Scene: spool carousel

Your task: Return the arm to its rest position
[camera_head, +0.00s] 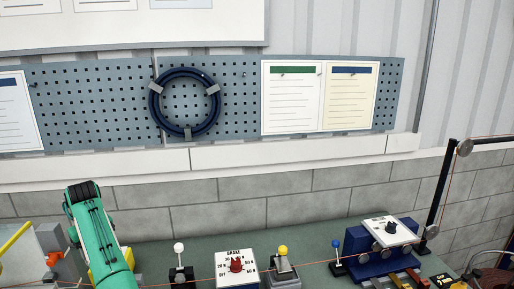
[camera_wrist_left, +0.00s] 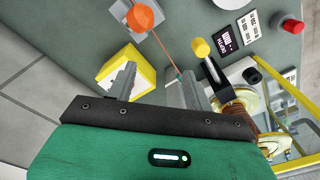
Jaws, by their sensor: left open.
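My left gripper (camera_wrist_left: 156,84) is in the left wrist view, with its two grey fingers spread apart and nothing held between them. A yellow box (camera_wrist_left: 143,74) lies beyond the left finger. A thin line runs from an orange knob (camera_wrist_left: 140,17) toward the right fingertip; I cannot tell whether it touches. A spool with gold flanges (camera_wrist_left: 240,104) is close beside the right finger. In the head view, my green left arm rises at the lower left over the bench, and its gripper fingers cannot be made out. My right gripper is in neither view.
The green bench (camera_head: 205,255) carries a brake panel (camera_head: 236,266), a white-knobbed lever (camera_head: 180,262), a yellow-knobbed lever (camera_head: 283,265) and a blue box (camera_head: 372,246). A black post (camera_head: 439,195) with pulleys stands right. A red button (camera_wrist_left: 292,25) shows in the wrist view. Space above the bench is mostly clear.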

